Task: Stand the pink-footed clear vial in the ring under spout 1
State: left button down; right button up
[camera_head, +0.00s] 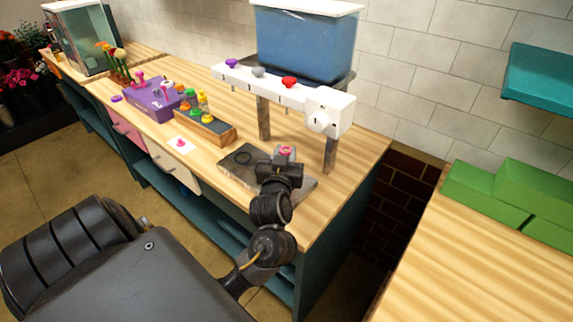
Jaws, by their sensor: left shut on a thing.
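My left gripper (283,162) is over the grey tray (238,160) below the white spout bar (260,88). It is shut on what looks like the clear vial (286,150), of which only a small pink part shows at the fingertips. The rest of the vial is hidden or too small to make out. A dark ring (244,156) shows on the tray's left part, left of the gripper. I cannot tell whether the vial touches the tray or sits in a ring. My right gripper is not in view.
The bar has purple, grey and red knobs and a white dial box (328,112), on wooden posts (330,155). A blue tank (305,42) stands behind. Left are a wooden rack (215,136) of coloured-topped vials, a pink-marked card (181,143) and a purple box (150,101).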

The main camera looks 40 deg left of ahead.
pick_arm(q)
jog(key=shift+w+f, duration=0.25)
notch_tip(320, 180, down, 2)
jog(key=shift+w+f, duration=0.1)
jog(key=shift+f, duration=0.5)
jog(key=shift+f, duration=0.2)
jog(key=c, duration=1.1)
grip_release()
jog(key=shift+c, duration=0.2)
